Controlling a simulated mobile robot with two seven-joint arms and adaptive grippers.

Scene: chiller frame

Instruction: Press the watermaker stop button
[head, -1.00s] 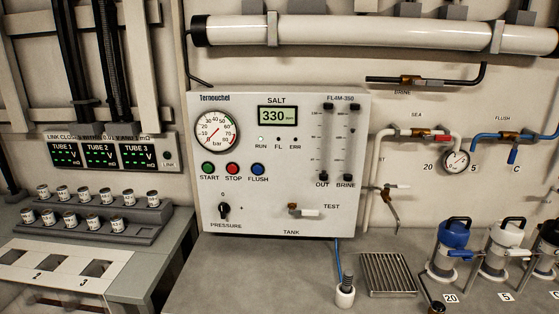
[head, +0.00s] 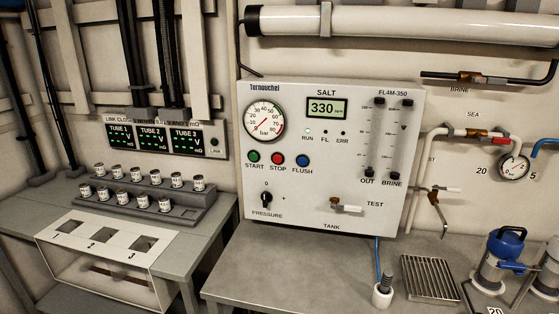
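The watermaker panel (head: 314,210) is a white box on the wall above the grey bench. Its red stop button (head: 278,159) sits between the green start button (head: 253,157) and the blue flush button (head: 303,161). The display (head: 327,108) reads 330. The RUN lamp (head: 308,131) looks pale, while FL and ERR look dark. A round pressure gauge (head: 264,121) is above the buttons, with a black pressure knob (head: 266,199) below. Neither of my grippers shows in the head view.
The grey bench (head: 290,265) in front of the panel is mostly clear. A white cup with a dark fitting (head: 382,294), a drain grate (head: 430,278) and a blue-topped filter housing (head: 504,250) stand at right. A rack of small cans (head: 150,204) is at left.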

